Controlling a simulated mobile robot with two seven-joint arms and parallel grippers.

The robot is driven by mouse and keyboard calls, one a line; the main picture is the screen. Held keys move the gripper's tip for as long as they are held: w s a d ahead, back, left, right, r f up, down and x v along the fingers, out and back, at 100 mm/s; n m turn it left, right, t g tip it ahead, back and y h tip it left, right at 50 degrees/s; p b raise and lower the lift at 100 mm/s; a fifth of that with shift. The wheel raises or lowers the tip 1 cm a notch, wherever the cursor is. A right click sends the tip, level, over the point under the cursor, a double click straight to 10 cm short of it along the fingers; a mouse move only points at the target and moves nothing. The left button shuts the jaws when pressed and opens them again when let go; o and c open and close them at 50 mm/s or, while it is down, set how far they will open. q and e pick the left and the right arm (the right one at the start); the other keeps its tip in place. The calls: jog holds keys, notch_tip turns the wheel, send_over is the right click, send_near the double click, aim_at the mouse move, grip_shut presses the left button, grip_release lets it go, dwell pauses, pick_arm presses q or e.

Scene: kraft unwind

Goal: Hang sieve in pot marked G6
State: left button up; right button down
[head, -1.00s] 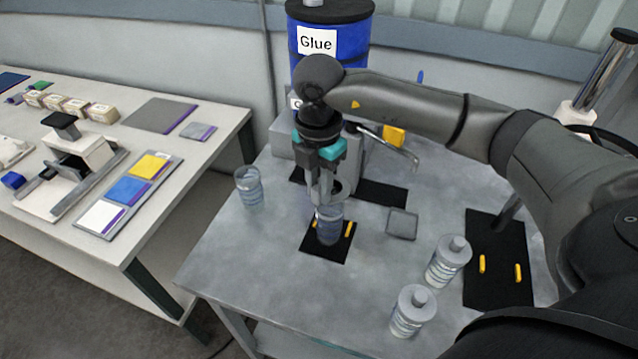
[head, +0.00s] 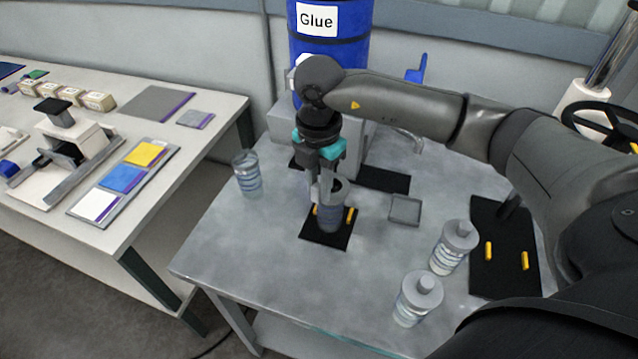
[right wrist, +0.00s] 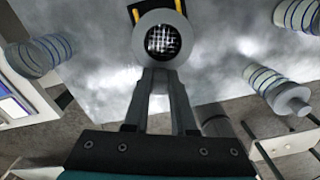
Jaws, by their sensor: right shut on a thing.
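My right gripper (head: 322,198) is shut on the rim of the grey sieve (right wrist: 141,40), whose mesh shows in the right wrist view. In the head view the sieve (head: 338,187) is upright and in line with a pot (head: 331,220) on a small black mat with yellow strips. The sieve and fingers partly hide this pot. I cannot tell whether the sieve rests on its rim. No G6 mark is readable. My left gripper is not in view.
An open clear pot (head: 247,175) stands at the left. Two lidded jars (head: 454,248) (head: 417,300) stand at the front right. A shallow grey tray (head: 405,209) lies right of the mat. A blue Glue drum (head: 329,55) stands behind.

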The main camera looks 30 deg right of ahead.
jog(key=c, duration=0.7)
grip_release()
jog(key=shift+o, duration=0.2)
notch_tip(320, 180, up, 15)
jog(key=shift+r+p, duration=0.15)
jog(key=shift+p, duration=0.15)
